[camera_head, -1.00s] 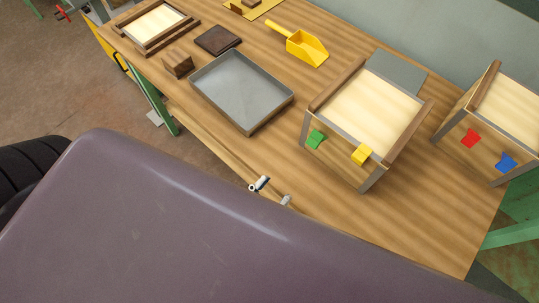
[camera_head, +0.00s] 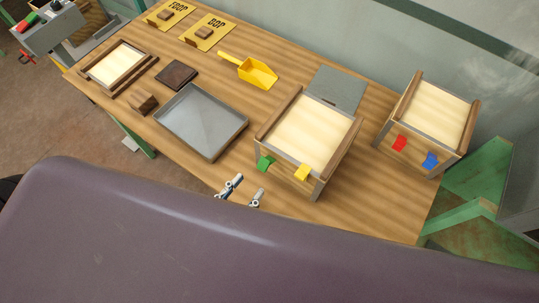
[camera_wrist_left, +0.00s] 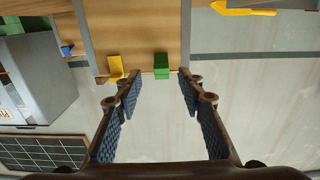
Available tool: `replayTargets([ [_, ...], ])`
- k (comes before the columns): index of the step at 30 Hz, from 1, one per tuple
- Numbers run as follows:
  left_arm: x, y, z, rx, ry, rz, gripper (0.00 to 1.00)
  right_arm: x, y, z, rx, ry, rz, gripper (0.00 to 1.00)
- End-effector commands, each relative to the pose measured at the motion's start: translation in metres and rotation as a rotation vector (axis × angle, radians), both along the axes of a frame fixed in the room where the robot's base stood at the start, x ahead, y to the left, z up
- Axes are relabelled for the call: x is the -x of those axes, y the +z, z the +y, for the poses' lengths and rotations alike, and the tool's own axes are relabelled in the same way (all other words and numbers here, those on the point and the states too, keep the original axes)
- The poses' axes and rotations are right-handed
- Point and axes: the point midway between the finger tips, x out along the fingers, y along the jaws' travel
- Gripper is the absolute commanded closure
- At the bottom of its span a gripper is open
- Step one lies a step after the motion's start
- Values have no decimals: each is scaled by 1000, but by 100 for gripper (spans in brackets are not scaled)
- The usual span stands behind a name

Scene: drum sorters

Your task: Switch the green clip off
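The green clip (camera_head: 265,163) is on the front left of the wooden box (camera_head: 282,167) with pale filling. A yellow clip (camera_head: 302,173) is on the same front, to its right. My left gripper (camera_head: 242,191) is open and empty, in front of the box near the table's front edge. In the left wrist view the green clip (camera_wrist_left: 161,66) lies straight ahead, between the lines of the two open fingers (camera_wrist_left: 160,84) and a little beyond their tips. The yellow clip (camera_wrist_left: 116,67) shows left of it there. My right gripper is not in view.
A second box (camera_head: 413,153) with a red clip (camera_head: 400,143) and a blue clip (camera_head: 430,160) stands to the right. A grey tray (camera_head: 205,155) lies left of the first box. A yellow scoop (camera_head: 255,74) lies behind. The table's front right is clear.

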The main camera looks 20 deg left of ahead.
Motion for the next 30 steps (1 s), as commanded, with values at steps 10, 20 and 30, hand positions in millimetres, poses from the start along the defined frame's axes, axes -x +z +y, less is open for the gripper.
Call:
replayTargets([
  [10, -47, 3, -17, 1, 1, -1, 64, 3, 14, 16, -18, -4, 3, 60],
  [20, -72, 0, -27, 0, 0, 2, 64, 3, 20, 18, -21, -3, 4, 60],
  [30, -72, -1, -27, 0, 0, 2, 77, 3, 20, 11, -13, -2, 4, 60],
])
